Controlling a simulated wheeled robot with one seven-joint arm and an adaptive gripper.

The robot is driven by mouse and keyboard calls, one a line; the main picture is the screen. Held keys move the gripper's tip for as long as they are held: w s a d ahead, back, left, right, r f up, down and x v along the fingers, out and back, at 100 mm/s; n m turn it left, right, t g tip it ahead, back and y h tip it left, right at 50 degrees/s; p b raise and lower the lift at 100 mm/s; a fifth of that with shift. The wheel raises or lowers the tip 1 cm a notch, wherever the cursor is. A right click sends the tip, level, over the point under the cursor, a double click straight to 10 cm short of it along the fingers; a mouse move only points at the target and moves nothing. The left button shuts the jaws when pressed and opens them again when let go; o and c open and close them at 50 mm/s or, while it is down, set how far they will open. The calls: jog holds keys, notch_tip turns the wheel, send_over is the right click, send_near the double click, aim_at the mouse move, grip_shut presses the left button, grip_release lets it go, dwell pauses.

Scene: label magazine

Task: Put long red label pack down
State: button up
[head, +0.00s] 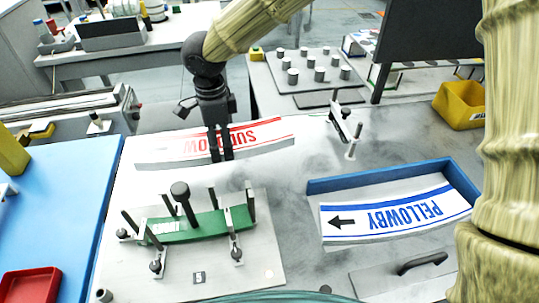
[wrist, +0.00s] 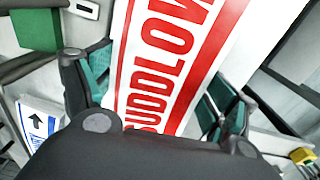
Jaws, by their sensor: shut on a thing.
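The long red label pack (head: 262,135) is a slightly curved white strip with red lettering and red edge lines. It lies across the far part of the light worktop in the head view. My gripper (head: 221,156) points down and is shut on the pack near its middle, hiding part of the lettering. In the wrist view the pack (wrist: 172,55) runs between the two green-lined fingers of my gripper (wrist: 158,92). I cannot tell whether the pack touches the worktop.
A green block (head: 190,228) sits among posts and clamps on a grey plate at the front. A blue-walled tray (head: 330,184) at right holds a blue-lettered PELLOWBY pack (head: 395,214). A small stand (head: 345,125) with a post is right of the red pack. A yellow bin (head: 460,104) is farther right.

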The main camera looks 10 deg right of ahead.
notch_tip(320, 180, down, 3)
jog(key=shift+s+r, duration=0.15)
jog(key=shift+r, duration=0.05)
jog(key=shift+d+f+m, duration=0.1)
jog(key=shift+d+m, duration=0.15)
jog(key=shift+m, duration=0.05)
jog(key=w+d, duration=0.2)
jog(key=d, duration=0.2)
jog(key=w+d+f+p, duration=0.1)
jog(key=d, duration=0.4)
jog(key=w+d+p, duration=0.1)
jog(key=w+d, duration=0.1)
jog(key=d, duration=0.3)
jog(key=shift+w+f, duration=0.2)
jog(key=shift+w, duration=0.1)
jog(key=shift+d+f+p, duration=0.2)
jog(key=shift+f+p, duration=0.05)
jog(key=shift+p, duration=0.05)
jog(key=shift+f+p, duration=0.35)
jog(key=shift+f, duration=1.2)
jog(key=o, duration=1.3)
jog(key=shift+f, duration=0.15)
